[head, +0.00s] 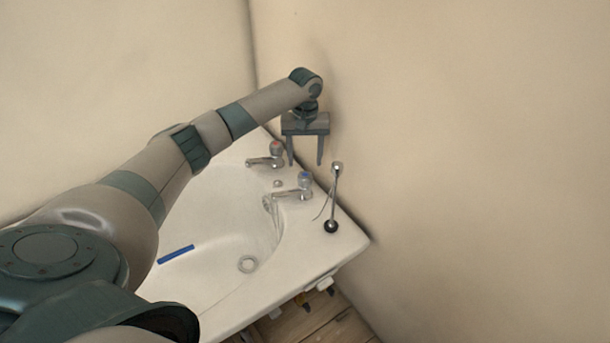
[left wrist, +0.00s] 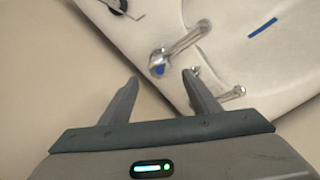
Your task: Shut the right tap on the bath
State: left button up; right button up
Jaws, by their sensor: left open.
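The right tap (head: 302,188) is chrome with a blue-marked top, on the back rim of a white basin (head: 215,205). A pale streak below its spout looks like running water. In the left wrist view the right tap (left wrist: 160,62) appears just beyond the fingertips, between them in the picture. The left tap (head: 273,155), with a red-marked top, stands further left. My left gripper (head: 305,163) is open and empty, pointing down near the wall, above and behind the taps. It does not visibly touch either tap. My right gripper is not in view.
Walls close in behind and to the right.

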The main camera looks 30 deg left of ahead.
aim_at(305, 174)
pick_arm(q)
notch_tip(305, 174, down, 8)
jog(key=shift+r, duration=0.1)
dwell(0.4)
jog(key=c, duration=1.1)
